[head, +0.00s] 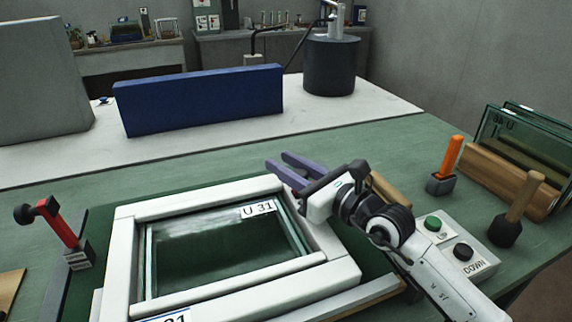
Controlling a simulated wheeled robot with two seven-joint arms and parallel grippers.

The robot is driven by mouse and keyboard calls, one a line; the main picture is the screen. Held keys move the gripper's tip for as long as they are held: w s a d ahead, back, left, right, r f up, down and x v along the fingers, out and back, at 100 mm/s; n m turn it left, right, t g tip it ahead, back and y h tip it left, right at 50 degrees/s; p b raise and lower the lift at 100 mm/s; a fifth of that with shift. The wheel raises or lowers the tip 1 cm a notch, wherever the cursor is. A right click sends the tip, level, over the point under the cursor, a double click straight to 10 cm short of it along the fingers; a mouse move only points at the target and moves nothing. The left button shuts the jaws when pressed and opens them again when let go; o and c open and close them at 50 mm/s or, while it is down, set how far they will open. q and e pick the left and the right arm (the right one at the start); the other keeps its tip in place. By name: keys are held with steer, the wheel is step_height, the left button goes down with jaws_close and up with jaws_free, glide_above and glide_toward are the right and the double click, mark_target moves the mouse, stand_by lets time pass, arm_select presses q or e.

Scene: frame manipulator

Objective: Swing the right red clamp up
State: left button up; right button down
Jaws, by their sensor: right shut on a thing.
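The white frame (122,262) lies on the green table, with a dark glass pane (220,252) labelled "U 31" inside it. My right gripper (278,160), with two purple fingers, is past the frame's far right corner. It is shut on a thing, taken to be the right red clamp. No red of that clamp shows; my gripper and wrist hide it. The left red clamp (56,224) stands tilted at the frame's left, its black knob up and left, on a grey labelled base. My left gripper is not in view.
At the right are a button box (457,247), an orange-handled tool (451,156), a wooden-handled tool (523,197) and glass panes in a wooden rack (490,178). A blue block (200,98) and a dark cylinder (330,66) stand behind. The green table between frame and blue block is largely free.

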steer(key=shift+w+d+r+m+t+y, duration=0.15)
steer(key=shift+d+r+m+t+y, duration=0.2)
steer(key=shift+r+m, duration=0.4)
steer(key=shift+w+d+r+m+t+y, duration=0.15)
steer(key=shift+d+r+m, duration=0.35)
steer(key=shift+m, duration=0.35)
steer(key=shift+w+d+r+m+t+p, duration=0.25)
steer(key=shift+d+r+m+t, duration=0.25)
steer(key=shift+m, duration=0.55)
steer(key=shift+w+d+r+m+t+p, duration=0.1)
steer(key=shift+d+r+m+t+p, duration=0.15)
steer(key=shift+d+r+m, duration=0.6)
steer(key=shift+a+f, duration=0.25)
steer(key=c, duration=1.4)
jaws_free()
steer(key=shift+c, duration=0.2)
steer(key=b+v, duration=0.1)
steer(key=v, duration=0.9)
steer(key=shift+s, duration=0.2)
